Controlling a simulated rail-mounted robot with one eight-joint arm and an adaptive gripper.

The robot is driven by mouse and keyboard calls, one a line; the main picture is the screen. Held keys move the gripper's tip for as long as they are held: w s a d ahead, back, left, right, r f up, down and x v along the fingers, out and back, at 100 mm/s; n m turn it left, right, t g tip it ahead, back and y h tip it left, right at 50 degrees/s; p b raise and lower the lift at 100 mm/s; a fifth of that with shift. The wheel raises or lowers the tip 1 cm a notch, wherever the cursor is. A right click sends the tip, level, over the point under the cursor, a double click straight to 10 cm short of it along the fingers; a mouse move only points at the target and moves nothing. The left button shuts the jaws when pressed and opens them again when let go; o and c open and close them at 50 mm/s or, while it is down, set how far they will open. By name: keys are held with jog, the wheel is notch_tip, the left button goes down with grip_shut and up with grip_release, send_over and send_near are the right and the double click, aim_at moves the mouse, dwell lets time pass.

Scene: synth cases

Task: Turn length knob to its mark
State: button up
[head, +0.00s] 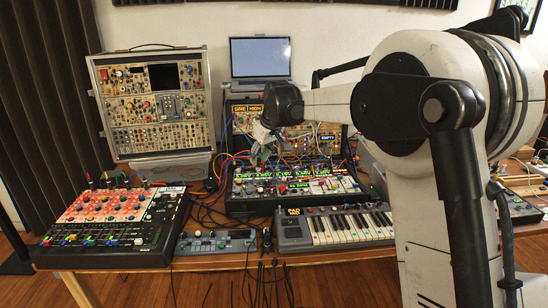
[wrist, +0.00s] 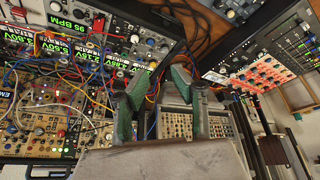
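My gripper (head: 262,140) is in front of the middle synth case (head: 240,208), at about the height where its upright panel meets the lower panel with green displays. In the wrist view my gripper (wrist: 158,88) shows two green-tipped fingers spread apart with nothing between them. The case's modules (wrist: 60,45) fill the left of that view, with green readouts such as "95 BPM" and several small knobs. The fingers appear apart from the panel. I cannot tell which knob is the length knob, and its mark is too small to make out.
Patch cables (head: 215,170) hang across the middle case. A red-and-black synth (head: 110,218) stands left, a keyboard (head: 340,226) in front right, and a small grey unit (head: 215,243) at the front edge. A tall modular case (head: 155,103) and a laptop (head: 260,58) stand behind.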

jog(key=s+d+r+m, duration=0.1)
jog(key=s+d+r, duration=0.2)
jog(key=s, duration=0.4)
jog(key=shift+d+r, duration=0.4)
jog(key=shift+d, duration=0.15)
jog(key=shift+s, duration=0.15)
jog(key=s+d+r+m+t+h, duration=0.15)
jog(key=s+d, duration=0.25)
jog(key=s, duration=0.6)
jog(key=s+d+r+m, duration=0.2)
jog(key=s+d, duration=0.2)
jog(key=s, duration=0.6)
jog(key=s+d+f+m, duration=0.1)
jog(key=s+d+f, duration=0.1)
jog(key=s, duration=0.4)
jog(key=s+d+f+m+t+h, duration=0.1)
jog(key=s+d+f, duration=0.1)
jog(key=s+f, duration=0.2)
jog(key=s+d+f+m, duration=0.1)
jog(key=s+d+f, duration=0.1)
jog(key=s, duration=0.7)
jog(key=shift+s+f+t, duration=0.25)
jog(key=shift+f+t, duration=0.1)
jog(key=shift+f, duration=0.45)
